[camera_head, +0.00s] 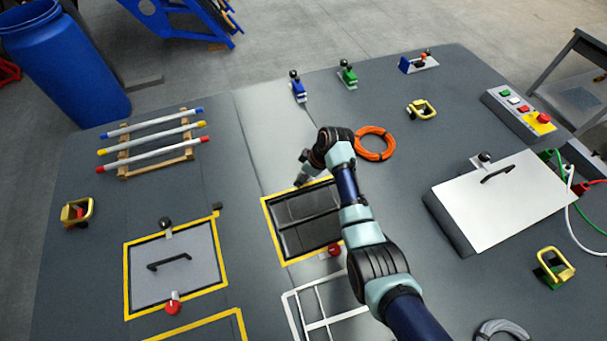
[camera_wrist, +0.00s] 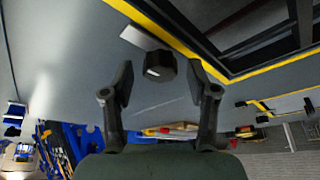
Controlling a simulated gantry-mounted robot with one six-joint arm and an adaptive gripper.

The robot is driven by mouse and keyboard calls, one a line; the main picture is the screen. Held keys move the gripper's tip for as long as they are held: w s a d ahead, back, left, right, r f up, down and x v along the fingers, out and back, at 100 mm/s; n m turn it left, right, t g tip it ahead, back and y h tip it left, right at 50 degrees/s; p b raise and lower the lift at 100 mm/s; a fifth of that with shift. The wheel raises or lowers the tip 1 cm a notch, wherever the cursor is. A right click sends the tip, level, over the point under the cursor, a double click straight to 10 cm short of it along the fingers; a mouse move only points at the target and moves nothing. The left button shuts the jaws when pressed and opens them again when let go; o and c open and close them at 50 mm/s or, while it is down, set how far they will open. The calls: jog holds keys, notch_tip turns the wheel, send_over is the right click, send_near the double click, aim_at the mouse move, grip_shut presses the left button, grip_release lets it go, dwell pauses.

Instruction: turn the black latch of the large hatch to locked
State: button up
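A black latch knob (camera_wrist: 160,66) with a pale plate (camera_wrist: 144,38) sits beside the yellow-edged frame in the wrist view. My gripper (camera_wrist: 163,88) is open, its two fingers apart, with the knob ahead of the gap between their tips. I cannot tell whether either finger touches it. A red latch (camera_head: 334,250) is at the lower edge of that area.
A smaller grey hatch (camera_head: 190,268) with a black knob (camera_head: 165,223) and a red knob (camera_head: 173,307) lies at left. An orange cable coil (camera_head: 375,143) lies right of my wrist. Open grey surface lies above the dark hatch area.

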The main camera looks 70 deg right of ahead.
jog(key=c, duration=1)
jog(key=shift+o, duration=0.2)
jog(key=shift+r+m+p, duration=0.15)
jog(key=shift+m+p, duration=0.15)
jog(key=shift+p, duration=0.2)
jog(key=m+h+p, duration=0.1)
jog(key=m+p, duration=0.1)
jog(key=p, duration=0.1)
jog(key=shift+a+r+m, duration=0.1)
jog(key=shift+a+m, duration=0.05)
jog(key=shift+m, duration=0.25)
jog(key=m+g+h+p, duration=0.1)
jog(key=m+h+p, duration=0.1)
jog(key=m, duration=0.3)
jog(key=shift+p, duration=0.75)
jog(key=m, duration=0.1)
jog(key=m+g, duration=0.1)
jog(key=m, duration=0.1)
jog(key=m+h, duration=0.1)
jog(key=shift+w+a+f+m+g, duration=0.1)
jog(key=shift+w+f+m+g, duration=0.1)
jog(key=shift+f+m+g, duration=0.15)
jog(key=shift+m+g+b, duration=0.85)
jog(key=shift+m+b, duration=0.05)
jog(key=shift+m, duration=1.45)
jog(key=shift+r, duration=0.1)
